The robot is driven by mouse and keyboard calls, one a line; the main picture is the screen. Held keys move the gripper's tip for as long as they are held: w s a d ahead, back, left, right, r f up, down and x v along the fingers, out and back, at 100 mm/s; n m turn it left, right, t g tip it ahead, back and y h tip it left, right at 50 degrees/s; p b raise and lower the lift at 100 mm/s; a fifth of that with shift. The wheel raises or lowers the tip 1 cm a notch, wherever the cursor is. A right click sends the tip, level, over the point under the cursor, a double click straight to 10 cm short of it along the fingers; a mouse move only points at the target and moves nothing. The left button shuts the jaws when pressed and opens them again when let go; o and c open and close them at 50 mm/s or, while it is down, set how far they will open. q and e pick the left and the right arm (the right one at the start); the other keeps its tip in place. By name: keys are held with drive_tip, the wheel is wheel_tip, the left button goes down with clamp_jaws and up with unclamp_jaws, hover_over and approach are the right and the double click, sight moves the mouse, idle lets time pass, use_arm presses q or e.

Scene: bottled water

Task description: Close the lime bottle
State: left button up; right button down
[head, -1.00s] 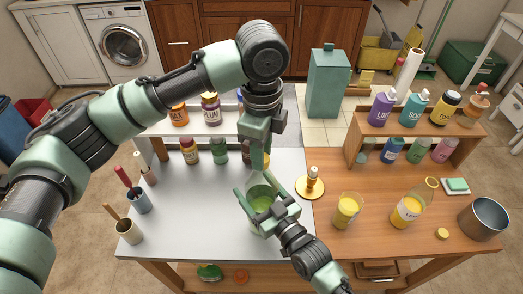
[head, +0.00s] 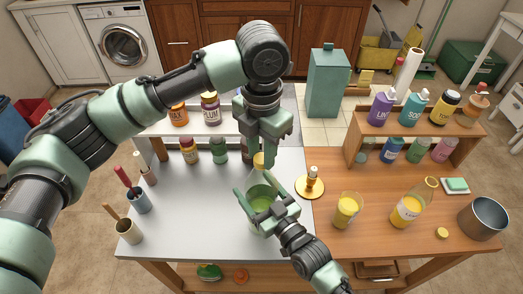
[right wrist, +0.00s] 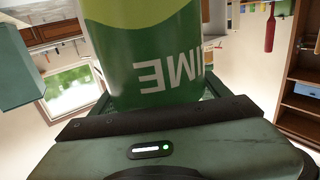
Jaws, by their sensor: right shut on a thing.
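The lime bottle (head: 262,193), clear with green liquid, stands on the grey table left of the wooden one. My right gripper (head: 256,186) is shut around its body; in the right wrist view the bottle's green label (right wrist: 160,75) fills the space between the fingers. My left gripper (head: 267,158) points down from above at the bottle's mouth. It partly hides the cap, and I cannot tell whether its fingers are closed on it.
A gold dish (head: 309,188) with a small upright bottle stands right of the lime bottle. A yellow glass (head: 347,210), a yellow bottle (head: 411,208) and a metal pot (head: 482,219) are on the wooden table. Several bottles stand behind.

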use_arm(q)
drive_tip(key=o, duration=0.3)
drive_tip(key=shift+r, duration=0.1)
drive_tip(key=shift+r, duration=2.15)
